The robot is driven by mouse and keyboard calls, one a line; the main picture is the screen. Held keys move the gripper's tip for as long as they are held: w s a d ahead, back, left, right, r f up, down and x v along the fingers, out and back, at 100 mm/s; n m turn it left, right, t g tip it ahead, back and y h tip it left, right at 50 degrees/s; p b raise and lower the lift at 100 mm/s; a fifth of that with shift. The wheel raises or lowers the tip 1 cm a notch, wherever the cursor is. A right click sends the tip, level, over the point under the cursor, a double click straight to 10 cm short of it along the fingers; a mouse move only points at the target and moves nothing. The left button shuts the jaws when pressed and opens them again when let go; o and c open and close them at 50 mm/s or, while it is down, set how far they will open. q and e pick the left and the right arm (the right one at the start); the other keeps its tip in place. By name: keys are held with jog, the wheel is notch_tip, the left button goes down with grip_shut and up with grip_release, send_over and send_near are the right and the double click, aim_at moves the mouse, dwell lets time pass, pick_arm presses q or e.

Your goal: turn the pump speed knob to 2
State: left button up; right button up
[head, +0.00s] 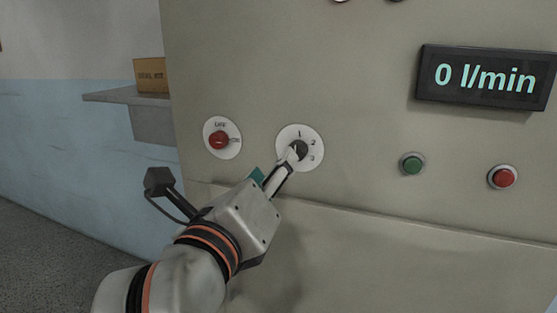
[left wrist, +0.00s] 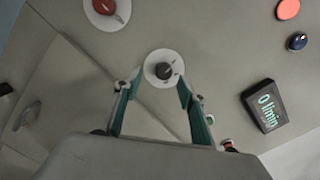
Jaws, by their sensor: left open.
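The pump speed knob (head: 300,149) is a small dark knob on a round white plate marked 1, 2 and 3, set in the beige panel. Its pointer is too small and too covered to read. The knob also shows in the left wrist view (left wrist: 164,71), between and just beyond the fingertips. My left gripper (head: 291,156) reaches up from the lower left, its fingertips at the knob and hiding part of it. In the left wrist view its fingers (left wrist: 158,80) are spread apart, one on each side of the knob. I cannot tell whether they touch it. My right gripper is not in view.
A red switch (head: 218,140) on a white plate is close left of the knob. A green button (head: 412,163) and a red button (head: 503,177) are to the right, below a display (head: 485,77) reading 0 l/min. A shelf (head: 130,97) with a yellow box (head: 150,75) is at left.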

aim_at(297, 151)
pick_arm(q)
jog(key=d+b+x, duration=0.1)
jog(key=x, duration=0.6)
jog(key=shift+d+f+g+h, duration=0.3)
jog(key=shift+d+f+h, duration=0.05)
jog(key=shift+d+h, duration=0.1)
jog(key=shift+s, duration=0.1)
jog(key=c, duration=1.1)
